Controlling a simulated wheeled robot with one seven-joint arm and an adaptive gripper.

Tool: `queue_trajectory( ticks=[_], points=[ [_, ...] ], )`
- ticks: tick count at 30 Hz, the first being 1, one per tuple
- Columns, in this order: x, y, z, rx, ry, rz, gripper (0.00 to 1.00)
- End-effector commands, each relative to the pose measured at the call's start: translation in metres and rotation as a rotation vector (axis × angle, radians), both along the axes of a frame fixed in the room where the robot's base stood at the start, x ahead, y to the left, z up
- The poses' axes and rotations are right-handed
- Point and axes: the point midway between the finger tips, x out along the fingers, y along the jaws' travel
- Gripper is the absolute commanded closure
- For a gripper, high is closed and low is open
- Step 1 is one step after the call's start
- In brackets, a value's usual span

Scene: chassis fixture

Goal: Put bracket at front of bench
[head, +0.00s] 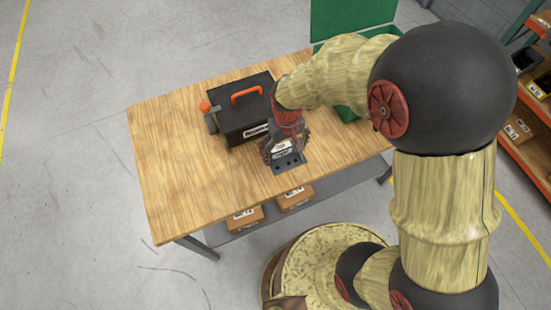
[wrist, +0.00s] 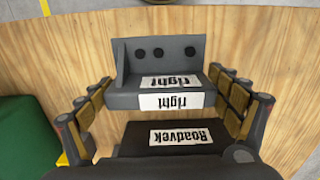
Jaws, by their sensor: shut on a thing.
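The bracket (head: 289,163) is a dark grey angled piece with several holes and white labels reading "right". In the wrist view the bracket (wrist: 165,53) sits between the two padded fingers of my gripper (wrist: 160,84), which is shut on it. In the head view my gripper (head: 284,146) points down over the front part of the wooden bench (head: 170,170), right of its middle. The bracket lies close to the front edge in that view. I cannot tell whether it touches the bench top.
A black case (head: 238,92) with an orange handle stands behind the bracket, with an orange-topped tool (head: 209,116) at its left. A green bin (head: 347,113) is at the back right. Boxes (head: 245,218) sit on the lower shelf. The bench's left part is clear.

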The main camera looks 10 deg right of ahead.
Motion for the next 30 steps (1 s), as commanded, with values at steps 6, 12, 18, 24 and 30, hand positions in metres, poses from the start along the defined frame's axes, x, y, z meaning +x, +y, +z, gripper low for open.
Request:
queue_trajectory(
  ticks=[6,12,18,24,30],
  points=[
    [0.007,0.019,-0.023,0.001,-0.002,0.0,0.5],
    [0.01,0.026,-0.031,0.001,-0.004,0.0,0.5],
    [0.01,0.029,-0.06,0.0,-0.001,-0.001,0.5],
    [0.011,0.029,-0.065,0.001,-0.005,-0.001,0.5],
    [0.011,0.029,-0.067,0.001,-0.004,-0.001,0.5]
  ],
)
